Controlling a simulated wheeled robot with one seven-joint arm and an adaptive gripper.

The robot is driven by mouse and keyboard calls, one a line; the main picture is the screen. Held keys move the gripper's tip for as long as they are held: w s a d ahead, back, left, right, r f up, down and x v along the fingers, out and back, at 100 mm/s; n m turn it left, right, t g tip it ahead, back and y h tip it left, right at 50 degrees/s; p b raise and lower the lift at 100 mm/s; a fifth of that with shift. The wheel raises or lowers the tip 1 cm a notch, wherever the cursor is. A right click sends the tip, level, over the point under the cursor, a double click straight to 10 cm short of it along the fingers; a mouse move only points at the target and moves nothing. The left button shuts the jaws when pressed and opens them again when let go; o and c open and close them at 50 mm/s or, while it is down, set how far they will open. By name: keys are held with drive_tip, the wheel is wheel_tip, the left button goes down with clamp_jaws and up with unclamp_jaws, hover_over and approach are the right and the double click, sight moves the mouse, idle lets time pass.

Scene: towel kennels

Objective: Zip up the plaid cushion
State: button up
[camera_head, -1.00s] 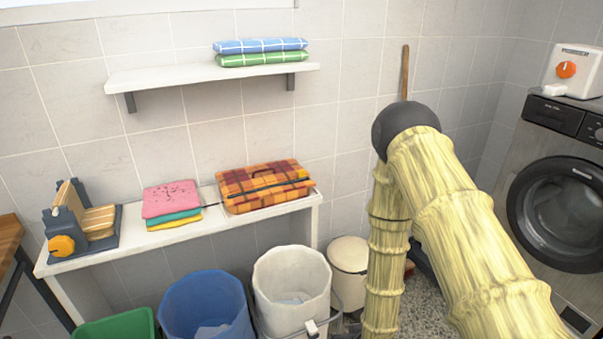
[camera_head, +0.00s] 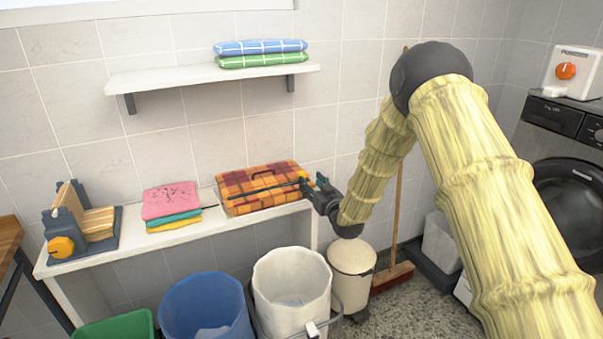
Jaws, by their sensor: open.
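The orange and brown plaid cushion (camera_head: 250,179) lies on the right end of the white bench. A dark seam runs along its near side, and a small dark loop shows on top. My gripper (camera_head: 308,184) is at the cushion's right end, its open fingers pointing left at the end of the seam. A small yellow bit shows by the fingertips; I cannot tell whether it is the zip pull. I cannot tell whether the fingers touch the cushion, and nothing shows held between them.
A pink, teal and yellow towel stack (camera_head: 172,204) and a grey device with an orange knob (camera_head: 80,222) share the white bench (camera_head: 130,240). Below stand a blue bin (camera_head: 205,308), a white bin (camera_head: 291,290) and a cream bin (camera_head: 351,275). A broom (camera_head: 393,277) leans behind my arm.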

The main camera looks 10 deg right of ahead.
sight(302, 173)
drive_tip(key=p+x, duration=0.1)
drive_tip(key=x, duration=0.7)
drive_tip(key=shift+w+a+p, duration=0.1)
drive_tip(key=shift+w+p, duration=0.15)
drive_tip(key=shift+p, duration=0.05)
drive_tip(key=shift+c, duration=0.2)
clamp_jaws()
